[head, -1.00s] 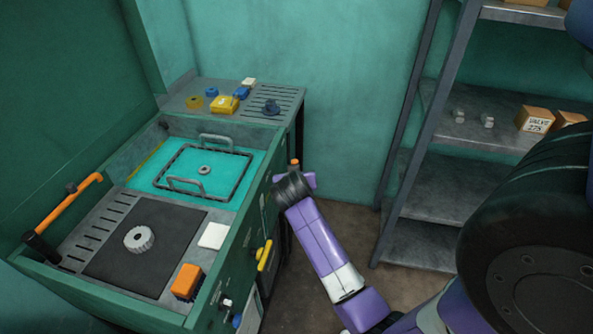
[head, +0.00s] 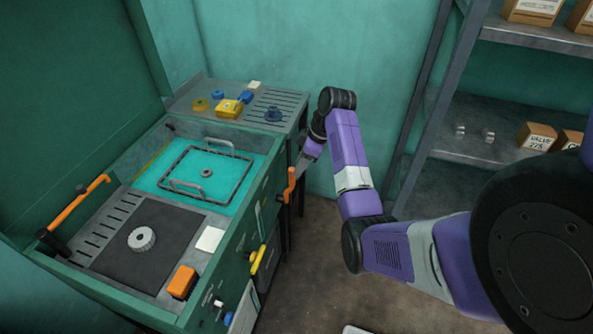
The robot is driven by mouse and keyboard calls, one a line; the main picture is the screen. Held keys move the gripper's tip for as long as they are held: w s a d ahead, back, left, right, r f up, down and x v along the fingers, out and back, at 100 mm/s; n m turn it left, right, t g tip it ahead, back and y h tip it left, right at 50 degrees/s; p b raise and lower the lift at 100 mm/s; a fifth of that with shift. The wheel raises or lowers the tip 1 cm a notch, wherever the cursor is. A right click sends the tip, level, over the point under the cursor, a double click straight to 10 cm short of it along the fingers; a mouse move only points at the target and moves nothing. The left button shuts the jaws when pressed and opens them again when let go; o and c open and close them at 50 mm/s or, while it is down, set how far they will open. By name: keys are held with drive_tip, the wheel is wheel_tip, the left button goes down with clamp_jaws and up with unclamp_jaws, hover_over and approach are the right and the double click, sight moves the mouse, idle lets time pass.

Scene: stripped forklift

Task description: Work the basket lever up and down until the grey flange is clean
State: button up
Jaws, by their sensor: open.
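The grey flange (head: 207,172) is a small ring in the wire basket (head: 172,158), in the teal liquid of the green washer's tank. I cannot tell from here how dirty it is. A lever with an orange grip (head: 290,185), likely the basket lever, stands at the washer's right side. My gripper (head: 301,168) is open beside the top of this lever, pointing down and left from my bent arm. Its fingertips are small and partly hidden, so I cannot tell whether they touch the grip.
A toothed grey part (head: 142,239) lies on a black mat, with a white pad (head: 209,239) and an orange block (head: 182,282) nearby. A side table (head: 190,103) holds small parts.

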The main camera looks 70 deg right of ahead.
drive_tip(key=shift+n, duration=0.5)
drive_tip(key=shift+p+x, duration=0.4)
drive_tip(key=shift+x, duration=3.05)
drive_tip(key=shift+w, duration=0.15)
drive_tip(key=shift+r, duration=0.1)
clamp_jaws()
